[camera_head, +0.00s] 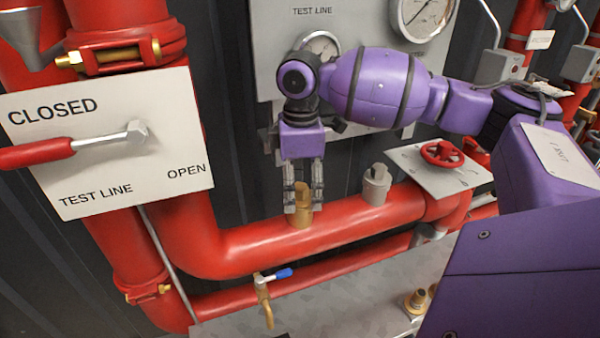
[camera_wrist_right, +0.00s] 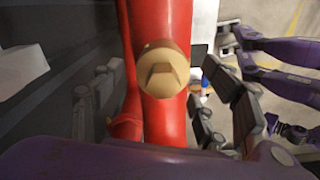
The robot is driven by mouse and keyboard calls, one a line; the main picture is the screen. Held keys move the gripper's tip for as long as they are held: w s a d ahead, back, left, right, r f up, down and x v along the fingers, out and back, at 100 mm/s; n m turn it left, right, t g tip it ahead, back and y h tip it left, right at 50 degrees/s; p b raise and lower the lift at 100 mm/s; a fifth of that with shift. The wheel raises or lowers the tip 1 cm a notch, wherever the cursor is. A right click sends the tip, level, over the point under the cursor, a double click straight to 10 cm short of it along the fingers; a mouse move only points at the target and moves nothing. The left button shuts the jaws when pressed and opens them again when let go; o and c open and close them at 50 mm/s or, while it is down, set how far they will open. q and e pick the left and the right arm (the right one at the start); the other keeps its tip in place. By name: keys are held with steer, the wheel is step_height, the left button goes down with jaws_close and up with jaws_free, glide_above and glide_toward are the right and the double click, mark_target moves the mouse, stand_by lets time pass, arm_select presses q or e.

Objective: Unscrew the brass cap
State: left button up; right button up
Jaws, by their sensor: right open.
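The brass cap (camera_head: 303,212) sits on top of a stub on the red horizontal pipe in the head view. In the right wrist view its faceted top (camera_wrist_right: 163,72) faces the camera. My right gripper (camera_head: 303,198) points down over the cap, open, with one finger on either side. The wrist view shows clear gaps between the cap and both fingers. Part of the cap is hidden behind the fingers in the head view. I do not see my left gripper in the head view.
A grey cap (camera_head: 376,185) stands on the same pipe (camera_head: 250,250) to the right. A red handwheel (camera_head: 442,153) is further right. A blue-handled valve (camera_head: 268,290) is below. The red test-line lever (camera_head: 40,155) is at left. The gauge panel (camera_head: 275,75) stands behind my arm.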

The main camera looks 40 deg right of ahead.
steer(key=shift+f, duration=0.25)
steer(key=c, duration=1.3)
steer(key=o, duration=0.5)
steer(key=c, duration=0.5)
steer(key=n+p, duration=0.1)
steer(key=n, duration=0.1)
steer(key=n+p, duration=0.1)
steer(key=n, duration=0.1)
steer(key=shift+r, duration=0.3)
steer(key=shift+c, duration=0.2)
steer(key=shift+n, duration=0.6)
arm_select(q)
steer(key=shift+t, duration=0.5)
steer(key=shift+w+r, duration=0.9)
steer(key=shift+r, duration=0.2)
steer(key=shift+w+r, duration=0.9)
steer(key=shift+r, duration=0.15)
arm_select(e)
steer(key=shift+f+n, duration=0.2)
steer(key=shift+n, duration=0.4)
